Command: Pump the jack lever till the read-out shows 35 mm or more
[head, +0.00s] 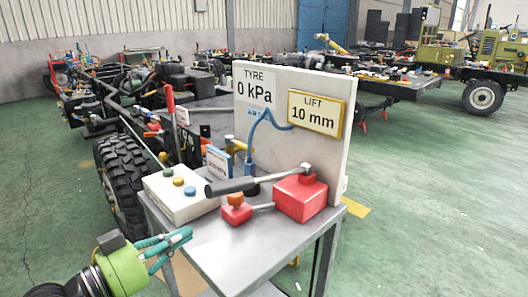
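The jack's red block (300,199) sits on the right of a grey metal cart top. Its lever (268,180) runs left from a red pivot on top of the block to a black grip (230,187), lying nearly level. The lift read-out (315,115), a yellow-framed plate on the upright panel, shows 10 mm. My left gripper (181,237), with a green body and teal fingers, is left of the cart's front edge, apart from the lever and touching nothing visible. Its finger gap cannot be made out. My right gripper is out of view.
An orange knob (235,199) on a small red block stands in front of the lever. A white button box (180,196) is at the cart's left. The panel (345,75) also reads TYRE 0 kPa. A chassis wheel (122,178) stands left; green floor (430,220) is clear at right.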

